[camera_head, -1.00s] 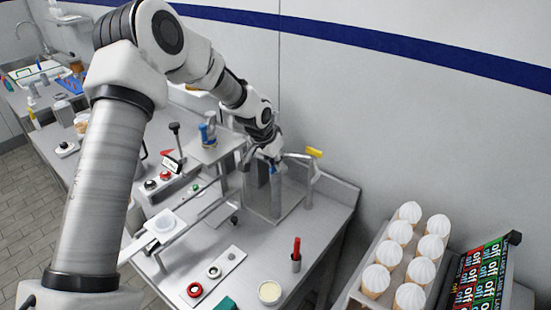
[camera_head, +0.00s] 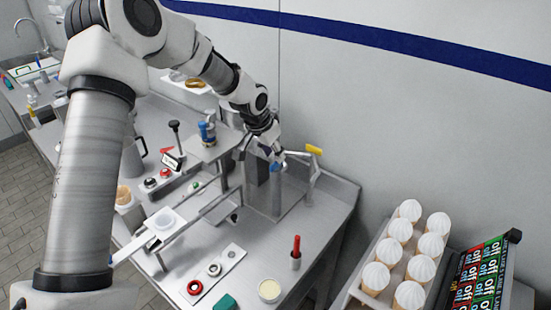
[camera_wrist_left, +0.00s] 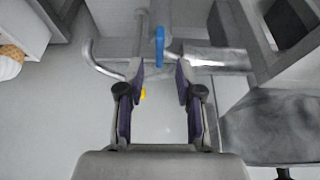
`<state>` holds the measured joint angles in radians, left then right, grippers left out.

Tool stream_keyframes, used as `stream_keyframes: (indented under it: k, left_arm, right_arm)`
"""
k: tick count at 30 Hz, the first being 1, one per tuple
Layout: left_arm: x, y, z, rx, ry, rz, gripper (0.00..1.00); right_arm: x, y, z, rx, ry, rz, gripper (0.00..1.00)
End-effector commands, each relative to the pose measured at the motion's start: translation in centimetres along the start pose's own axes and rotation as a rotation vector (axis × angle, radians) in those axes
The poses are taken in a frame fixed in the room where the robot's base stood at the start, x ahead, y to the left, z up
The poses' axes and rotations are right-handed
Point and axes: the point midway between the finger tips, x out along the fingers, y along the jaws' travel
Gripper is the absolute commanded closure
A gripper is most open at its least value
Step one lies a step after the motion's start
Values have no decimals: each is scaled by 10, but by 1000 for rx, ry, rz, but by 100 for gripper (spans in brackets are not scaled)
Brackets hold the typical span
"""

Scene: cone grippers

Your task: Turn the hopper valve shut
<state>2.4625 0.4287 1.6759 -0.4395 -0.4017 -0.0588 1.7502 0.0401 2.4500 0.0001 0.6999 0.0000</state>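A blue lever handle (camera_head: 277,167) is on the metal pipework beside the grey upright block on the table near the wall. In the left wrist view the blue handle (camera_wrist_left: 159,47) points straight and lies beyond the fingertips, between their lines. A yellow-handled lever (camera_head: 314,150) on a pipe stands just to its right; a bit of yellow (camera_wrist_left: 143,94) also shows in the wrist view. I cannot tell for certain which one is the hopper valve. My left gripper (camera_head: 275,153) is just above the blue handle; its fingers (camera_wrist_left: 159,88) are open with nothing between them. My right gripper is not in view.
A rack of white-topped cones (camera_head: 405,255) stands at the right, next to a panel of coloured labels (camera_head: 480,275). A switch plate (camera_head: 212,272) and a white tray arm (camera_head: 160,228) occupy the table's front.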

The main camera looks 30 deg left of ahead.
Motion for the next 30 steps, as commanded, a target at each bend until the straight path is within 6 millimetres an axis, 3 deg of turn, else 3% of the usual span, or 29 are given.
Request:
stream_keyframes:
  k: [6,10,30]
  left_arm:
    - [-57,0,-1,0,5,0,65]
    - [-78,0,-1,-1,3,0,65]
    - [-84,0,0,0,1,0,65]
  right_arm:
    - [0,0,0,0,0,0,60]
    - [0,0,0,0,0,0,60]
    - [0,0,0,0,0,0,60]
